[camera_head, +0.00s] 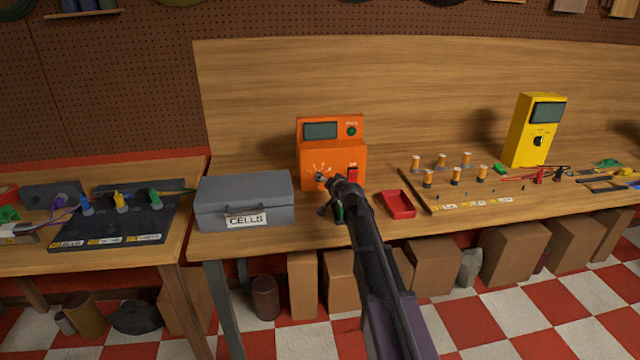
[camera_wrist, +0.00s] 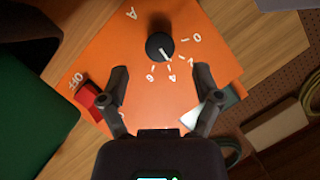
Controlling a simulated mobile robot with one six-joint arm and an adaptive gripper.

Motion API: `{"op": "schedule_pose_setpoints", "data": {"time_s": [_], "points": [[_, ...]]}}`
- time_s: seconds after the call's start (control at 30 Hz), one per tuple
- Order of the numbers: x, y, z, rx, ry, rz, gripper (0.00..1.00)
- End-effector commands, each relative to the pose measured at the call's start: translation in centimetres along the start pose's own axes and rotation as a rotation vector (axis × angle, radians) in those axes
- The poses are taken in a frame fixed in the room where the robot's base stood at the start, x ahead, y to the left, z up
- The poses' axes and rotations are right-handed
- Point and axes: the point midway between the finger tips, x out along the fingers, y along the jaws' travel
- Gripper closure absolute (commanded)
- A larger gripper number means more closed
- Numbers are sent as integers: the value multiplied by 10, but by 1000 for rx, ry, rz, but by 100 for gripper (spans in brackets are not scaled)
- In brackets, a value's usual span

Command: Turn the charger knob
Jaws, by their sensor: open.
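The orange charger (camera_head: 345,158) stands on the bench against the wooden back panel. Its black round knob (camera_wrist: 160,46) shows in the wrist view, with a white pointer line aimed to the lower right, around the marks 2 and 4. White numbers ring part of it. My gripper (camera_wrist: 161,74) is open and empty, its fingertips apart on either side below the knob; I see no contact. In the head view my gripper (camera_head: 331,192) is in front of the charger's lower left, partly hiding the knob area. A red switch (camera_wrist: 90,97) marked OFF sits near the left finger.
A grey CELLS box (camera_head: 240,190) stands left of the charger. A dark green thing (camera_wrist: 30,110) fills the wrist view's left edge.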

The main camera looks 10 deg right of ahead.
Motion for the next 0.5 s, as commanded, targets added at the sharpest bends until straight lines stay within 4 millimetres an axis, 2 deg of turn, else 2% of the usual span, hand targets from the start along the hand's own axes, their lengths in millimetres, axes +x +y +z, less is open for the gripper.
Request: {"op": "schedule_pose_setpoints", "data": {"time_s": [0.03,0.2,0.5], "points": [[12,2,0,-1,0,0,18],[33,2,0,0,1,0,18],[48,1,-1,0,2,1,18]]}}
